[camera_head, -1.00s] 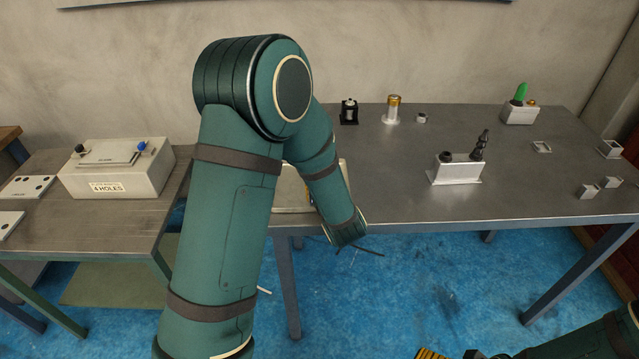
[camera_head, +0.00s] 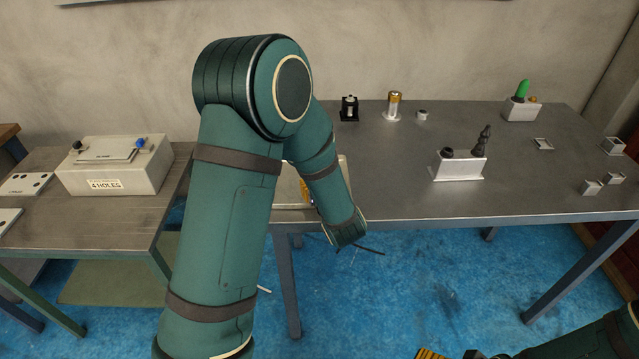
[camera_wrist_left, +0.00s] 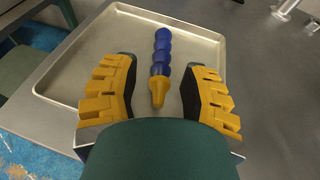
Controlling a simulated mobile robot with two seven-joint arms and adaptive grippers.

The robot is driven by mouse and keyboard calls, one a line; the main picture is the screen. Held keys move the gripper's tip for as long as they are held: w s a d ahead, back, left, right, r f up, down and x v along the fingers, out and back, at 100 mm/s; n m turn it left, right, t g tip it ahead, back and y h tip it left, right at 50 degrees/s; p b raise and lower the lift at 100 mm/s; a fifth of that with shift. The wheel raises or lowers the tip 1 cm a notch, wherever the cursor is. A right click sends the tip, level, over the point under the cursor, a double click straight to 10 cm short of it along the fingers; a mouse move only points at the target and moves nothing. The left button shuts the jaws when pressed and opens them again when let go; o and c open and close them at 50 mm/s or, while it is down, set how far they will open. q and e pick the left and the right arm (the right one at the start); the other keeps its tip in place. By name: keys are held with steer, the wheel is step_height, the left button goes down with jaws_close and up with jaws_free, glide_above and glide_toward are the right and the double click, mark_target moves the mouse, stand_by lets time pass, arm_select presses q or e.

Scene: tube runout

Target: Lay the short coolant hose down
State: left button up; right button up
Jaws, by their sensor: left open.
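The short coolant hose (camera_wrist_left: 161,58), blue segments with a yellow-orange nozzle at the near end, appears to lie in a shallow metal tray (camera_wrist_left: 60,62) in the left wrist view. My left gripper (camera_wrist_left: 160,78) is open, with one yellow-padded finger on each side of the hose and a gap to both. In the head view my left arm hides most of this gripper and the hose; part of the tray (camera_head: 285,192) shows beside the arm. My right gripper (camera_head: 430,353) is only partly in view at the bottom edge.
On the grey table (camera_head: 400,190) stand a block with a black segmented piece (camera_head: 458,167), a battery on a stand (camera_head: 393,106), a black holder (camera_head: 349,108) and a block with a green piece (camera_head: 521,108). A white box (camera_head: 115,168) stands on the left bench.

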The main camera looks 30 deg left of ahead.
arm_select(q)
steer(key=o, duration=0.7)
steer(key=shift+r, duration=0.1)
steer(key=shift+r+p, duration=2.4)
steer(key=shift+r, duration=1.05)
